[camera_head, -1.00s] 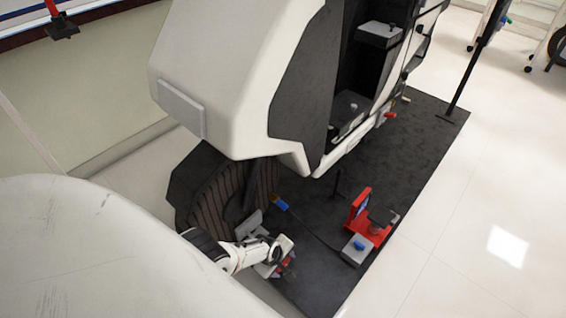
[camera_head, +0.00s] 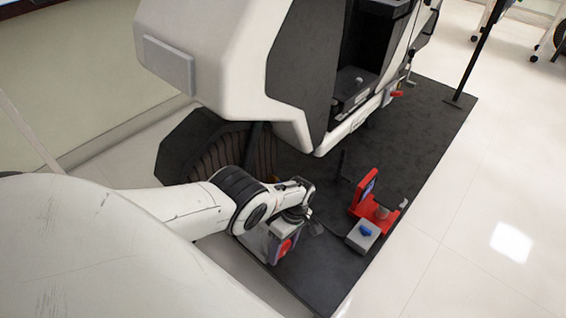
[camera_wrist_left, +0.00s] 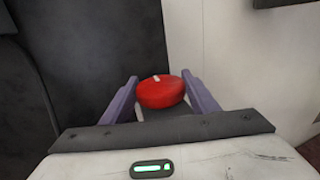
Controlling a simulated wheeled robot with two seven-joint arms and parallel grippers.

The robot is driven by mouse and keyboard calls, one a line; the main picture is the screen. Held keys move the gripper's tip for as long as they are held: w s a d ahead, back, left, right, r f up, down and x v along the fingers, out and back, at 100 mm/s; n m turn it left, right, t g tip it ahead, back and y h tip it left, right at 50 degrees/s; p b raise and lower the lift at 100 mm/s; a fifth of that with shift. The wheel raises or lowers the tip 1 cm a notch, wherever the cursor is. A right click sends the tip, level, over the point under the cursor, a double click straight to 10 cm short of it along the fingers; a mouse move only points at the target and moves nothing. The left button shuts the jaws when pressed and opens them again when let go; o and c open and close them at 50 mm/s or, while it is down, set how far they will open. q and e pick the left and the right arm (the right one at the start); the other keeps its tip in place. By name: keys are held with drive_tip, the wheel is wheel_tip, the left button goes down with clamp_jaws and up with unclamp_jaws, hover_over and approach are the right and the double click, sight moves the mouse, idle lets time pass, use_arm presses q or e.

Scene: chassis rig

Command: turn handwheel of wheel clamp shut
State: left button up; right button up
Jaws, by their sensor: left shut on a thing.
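The red handwheel (camera_head: 285,247) is at the near end of the dark mat, beside the dark wheel (camera_head: 215,150). In the left wrist view it is a round red knob (camera_wrist_left: 160,93) with a pale mark on top. My left gripper (camera_head: 280,243) reaches down to it, and its purple fingers (camera_wrist_left: 160,98) stand on both sides of the knob, shut on it. The clamp body under the handwheel is mostly hidden by my gripper and arm. My right gripper is in neither view.
A white vehicle body (camera_head: 225,65) overhangs the wheel. To the right on the mat stand a red bracket (camera_head: 369,211) and a grey box with a blue knob (camera_head: 363,236). A thin black post (camera_head: 480,50) stands farther back. The pale floor (camera_head: 480,190) on the right is clear.

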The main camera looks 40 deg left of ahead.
use_arm(q)
drive_tip(key=shift+a, duration=0.1)
drive_tip(key=o, duration=1)
drive_tip(key=shift+o, duration=0.2)
drive_tip(key=p+v, duration=0.6)
drive_tip(key=v, duration=0.3)
drive_tip(key=shift+w+r+p, duration=0.15)
drive_tip(key=shift+r+p, duration=0.25)
drive_tip(key=shift+r, duration=0.2)
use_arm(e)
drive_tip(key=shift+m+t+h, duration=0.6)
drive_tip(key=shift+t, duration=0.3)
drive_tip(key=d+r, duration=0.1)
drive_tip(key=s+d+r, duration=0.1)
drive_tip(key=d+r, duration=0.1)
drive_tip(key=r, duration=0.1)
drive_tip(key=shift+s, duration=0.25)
use_arm(q)
drive_tip(key=shift+f, duration=0.1)
